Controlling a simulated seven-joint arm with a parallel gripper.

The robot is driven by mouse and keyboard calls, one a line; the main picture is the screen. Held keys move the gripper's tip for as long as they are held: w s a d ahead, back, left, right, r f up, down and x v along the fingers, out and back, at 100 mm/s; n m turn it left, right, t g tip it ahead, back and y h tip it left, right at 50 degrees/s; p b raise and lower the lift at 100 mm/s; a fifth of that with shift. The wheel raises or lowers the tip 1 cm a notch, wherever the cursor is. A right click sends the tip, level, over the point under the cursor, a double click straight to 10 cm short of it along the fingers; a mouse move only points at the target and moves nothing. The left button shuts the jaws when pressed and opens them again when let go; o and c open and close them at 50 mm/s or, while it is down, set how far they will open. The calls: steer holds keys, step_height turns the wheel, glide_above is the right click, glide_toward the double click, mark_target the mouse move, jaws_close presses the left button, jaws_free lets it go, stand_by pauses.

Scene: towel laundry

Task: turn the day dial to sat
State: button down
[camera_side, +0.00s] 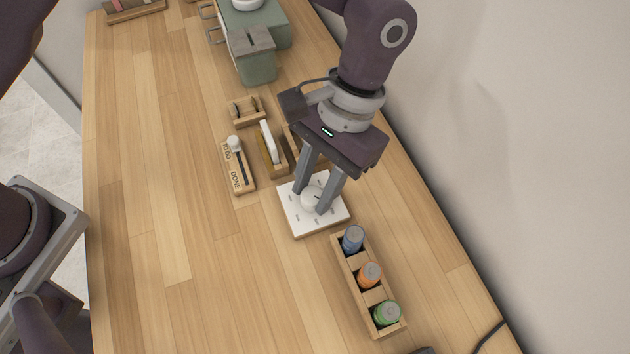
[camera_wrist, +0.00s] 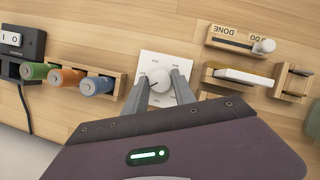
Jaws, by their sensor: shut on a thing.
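The day dial is a white round knob (camera_side: 311,198) on a square white plate (camera_side: 298,222) with small labels around it, lying on the wooden table. My gripper (camera_side: 313,203) points down over the plate, with its two fingers shut on the knob from either side. In the wrist view the knob (camera_wrist: 160,81) sits between the two fingertips (camera_wrist: 160,88). A dark pointer mark shows on the knob, toward its lower left in the wrist view. The labels are too small to read, so I cannot tell which day it points at.
A TO DO/DONE slider board (camera_side: 238,178) and a wooden holder with a white block (camera_side: 269,143) are on the other side. A green machine (camera_side: 262,68) stands farther back. The table's left is clear.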

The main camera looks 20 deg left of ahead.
steer(key=m, duration=0.2)
steer(key=m+t+y, duration=0.1)
steer(key=m, duration=0.1)
steer(key=shift+s+d+m, duration=0.1)
steer(key=shift+d+m, duration=0.05)
steer(key=shift+m, duration=0.15)
steer(key=shift+s+m+t+y, duration=0.1)
steer(key=shift+m+t+y, duration=0.3)
steer(key=shift+m, duration=0.9)
steer(key=shift+m+t+y, duration=0.3)
steer(key=shift+m+t, duration=0.2)
steer(key=shift+m, duration=0.8)
steer(key=c, duration=1)
jaws_free()
steer(key=shift+c, duration=0.2)
steer(key=s+v, duration=0.1)
steer(key=v, duration=0.6)
steer(key=shift+w, duration=0.45)
steer(key=shift+d+r, duration=0.1)
